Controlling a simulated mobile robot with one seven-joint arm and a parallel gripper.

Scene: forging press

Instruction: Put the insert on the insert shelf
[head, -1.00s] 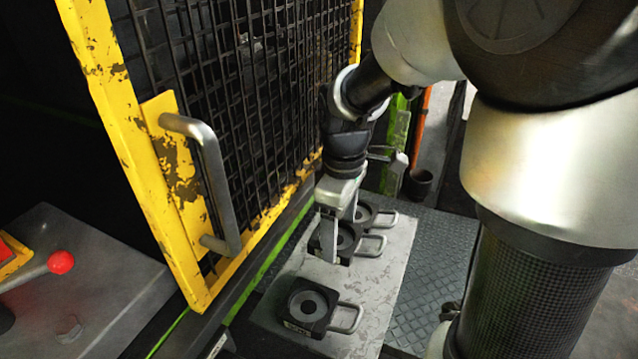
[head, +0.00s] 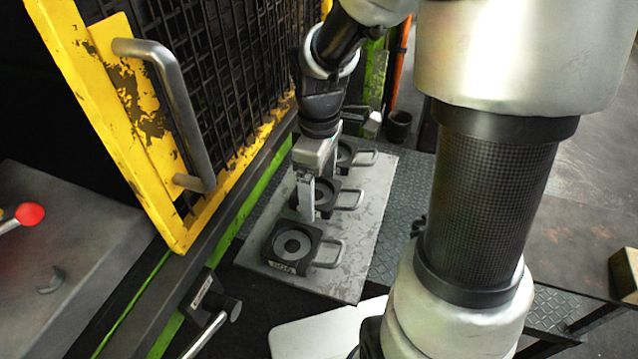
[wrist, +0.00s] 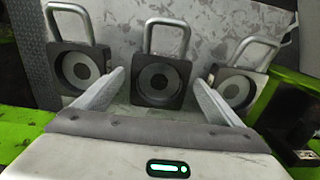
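Three black square inserts, each with a round recess and a metal loop handle, lie in a row on the grey scuffed shelf plate (head: 345,262). In the head view they are the near one (head: 292,246), with a label on its front, the middle one (head: 325,193) and the far one (head: 347,153). My gripper (head: 310,205) points down by the middle insert, and its fingers partly hide it. In the wrist view the fingers (wrist: 160,76) stand wide apart with nothing gripped. The middle insert (wrist: 160,97) shows between them; contact cannot be told.
The yellow-framed mesh door (head: 150,130) with its bar handle (head: 180,105) stands close left of the plate. A red-knobbed lever (head: 30,213) is at far left. Dark tread plate (head: 392,225) lies right of the shelf. A dark cup (head: 399,126) stands behind.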

